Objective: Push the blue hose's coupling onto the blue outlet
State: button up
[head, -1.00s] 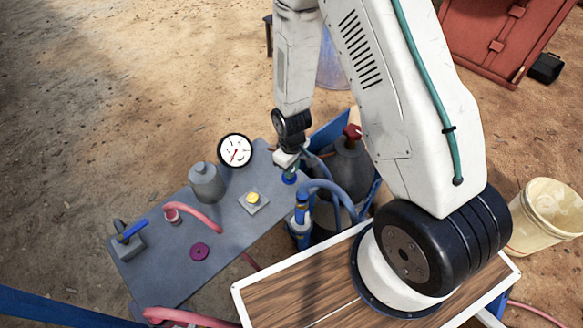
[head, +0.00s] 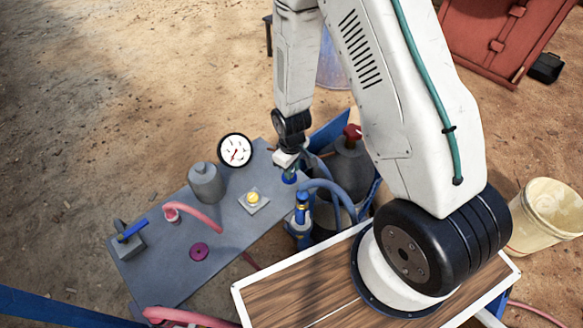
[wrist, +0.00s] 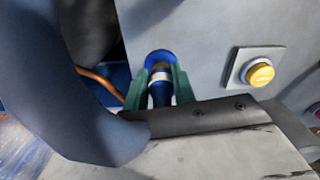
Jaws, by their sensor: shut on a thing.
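My gripper (wrist: 157,90) has green fingers shut around the blue coupling (wrist: 160,97), a dark blue sleeve with a pale band above it. The blue outlet (wrist: 160,58) shows as a bright blue ring on the grey panel, directly in line with the coupling. I cannot tell whether the coupling is seated on it. In the head view the outlet (head: 289,179) is at the panel's right end, just below my gripper (head: 289,169). The blue hose (head: 330,186) arches right of it. It looms large at the left of the wrist view (wrist: 60,90).
The grey panel (head: 225,225) carries a yellow button (head: 253,198), a gauge (head: 235,150), a grey bottle-shaped part (head: 205,182), a red hose (head: 200,216) and a blue-handled valve (head: 131,230). A dark tank with a red knob (head: 352,132) stands close right of my gripper.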

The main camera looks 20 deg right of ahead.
jog(key=shift+f, duration=0.55)
jog(key=o, duration=1)
notch_tip(320, 180, up, 8)
jog(key=shift+f, duration=0.1)
